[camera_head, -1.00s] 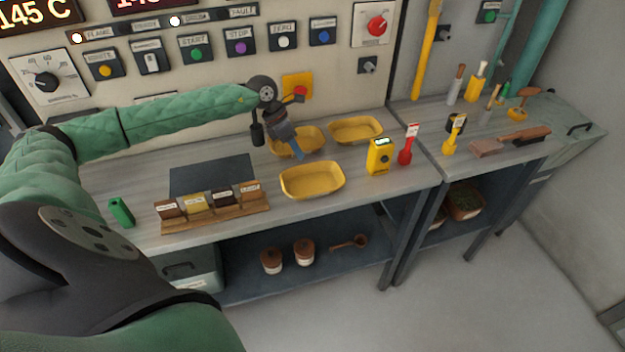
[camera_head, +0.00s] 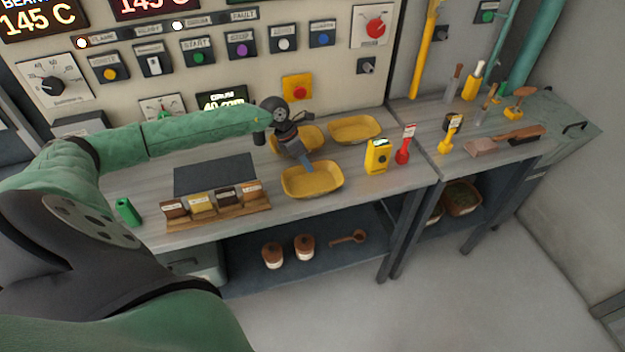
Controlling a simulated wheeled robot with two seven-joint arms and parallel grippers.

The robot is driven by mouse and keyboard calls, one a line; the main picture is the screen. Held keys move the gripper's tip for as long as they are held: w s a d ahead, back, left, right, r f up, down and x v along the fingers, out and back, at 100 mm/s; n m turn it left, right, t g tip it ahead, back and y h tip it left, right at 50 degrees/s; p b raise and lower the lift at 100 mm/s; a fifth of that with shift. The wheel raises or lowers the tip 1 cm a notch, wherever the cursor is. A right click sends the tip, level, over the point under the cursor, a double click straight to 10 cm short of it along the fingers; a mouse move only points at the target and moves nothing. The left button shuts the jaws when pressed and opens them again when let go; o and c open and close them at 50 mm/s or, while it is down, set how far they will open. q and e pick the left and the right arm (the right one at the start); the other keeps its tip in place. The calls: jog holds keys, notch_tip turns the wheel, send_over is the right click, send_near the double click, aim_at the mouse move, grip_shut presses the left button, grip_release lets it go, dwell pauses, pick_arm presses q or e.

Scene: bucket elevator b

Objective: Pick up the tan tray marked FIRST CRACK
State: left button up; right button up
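A wooden rack (camera_head: 218,220) on the bench holds a row of small labelled sample trays. One is tan-yellow (camera_head: 201,203), second from the left; the others are brown or dark. Their labels are too small to read, so I cannot confirm which says FIRST CRACK. Three larger yellow trays stand to the right: a front one (camera_head: 312,190), a back left one (camera_head: 283,144) and a back right one (camera_head: 355,129). My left gripper (camera_head: 308,165) points down at the front yellow tray's back edge, right of the rack. Its finger opening is unclear, as is any contact. My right gripper is out of view.
A dark flat plate (camera_head: 215,174) lies behind the rack, and a green block (camera_head: 127,212) stands left of it. A yellow device (camera_head: 377,156) and a red tool (camera_head: 404,146) stand to the right. The control panel rises behind the bench.

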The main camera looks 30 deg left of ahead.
pick_arm(q)
grip_shut()
